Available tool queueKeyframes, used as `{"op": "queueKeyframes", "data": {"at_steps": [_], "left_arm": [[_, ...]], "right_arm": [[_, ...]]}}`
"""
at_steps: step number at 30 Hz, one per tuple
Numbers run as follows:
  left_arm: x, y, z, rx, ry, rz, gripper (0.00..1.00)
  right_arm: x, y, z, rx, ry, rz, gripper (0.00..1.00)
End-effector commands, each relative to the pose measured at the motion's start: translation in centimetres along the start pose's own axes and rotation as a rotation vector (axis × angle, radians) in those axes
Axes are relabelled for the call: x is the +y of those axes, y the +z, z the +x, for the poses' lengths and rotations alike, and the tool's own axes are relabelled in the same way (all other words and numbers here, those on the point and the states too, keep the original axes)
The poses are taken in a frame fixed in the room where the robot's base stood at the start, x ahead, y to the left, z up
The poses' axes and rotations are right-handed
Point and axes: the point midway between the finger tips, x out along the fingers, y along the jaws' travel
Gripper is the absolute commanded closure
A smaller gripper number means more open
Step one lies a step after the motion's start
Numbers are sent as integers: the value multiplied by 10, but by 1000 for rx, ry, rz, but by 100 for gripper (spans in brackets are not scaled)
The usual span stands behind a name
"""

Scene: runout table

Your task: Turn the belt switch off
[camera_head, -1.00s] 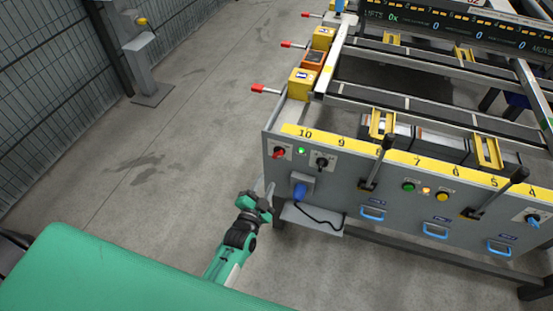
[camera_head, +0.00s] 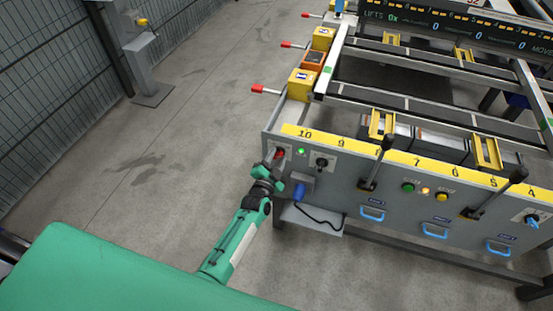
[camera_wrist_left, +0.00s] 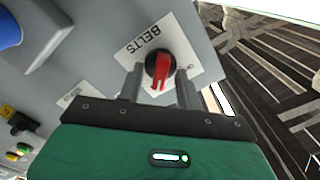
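The belt switch (camera_wrist_left: 159,70) is a red and black rotary knob on a white plate marked BELTS, on the grey front panel. In the head view its red knob (camera_head: 279,154) shows at the panel's left end, partly behind my gripper. My left gripper (camera_wrist_left: 159,88) is open in the left wrist view, with one finger on each side of the knob. I cannot tell whether the fingers touch it. In the head view the left gripper (camera_head: 272,160) is at the panel, at the end of my green arm. My right gripper is not in view.
A green lamp (camera_head: 300,152) and a black knob (camera_head: 322,162) sit right of the switch. A blue plug (camera_head: 299,191) with a black cable is below. Black levers (camera_head: 376,165) stick out further right. Open floor (camera_head: 150,200) lies to the left.

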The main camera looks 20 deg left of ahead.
Motion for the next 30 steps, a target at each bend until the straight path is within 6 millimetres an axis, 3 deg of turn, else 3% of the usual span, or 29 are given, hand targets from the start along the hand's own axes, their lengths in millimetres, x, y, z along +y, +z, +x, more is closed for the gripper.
{"op": "queueKeyframes", "data": {"at_steps": [3,9,20,30], "left_arm": [[0,0,0,0,0,0,65],[0,0,0,0,0,0,100],[0,0,0,0,0,-39,100],[-1,0,0,0,1,-261,100]], "right_arm": [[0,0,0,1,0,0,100],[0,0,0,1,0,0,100],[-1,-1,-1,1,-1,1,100],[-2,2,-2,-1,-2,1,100]]}}
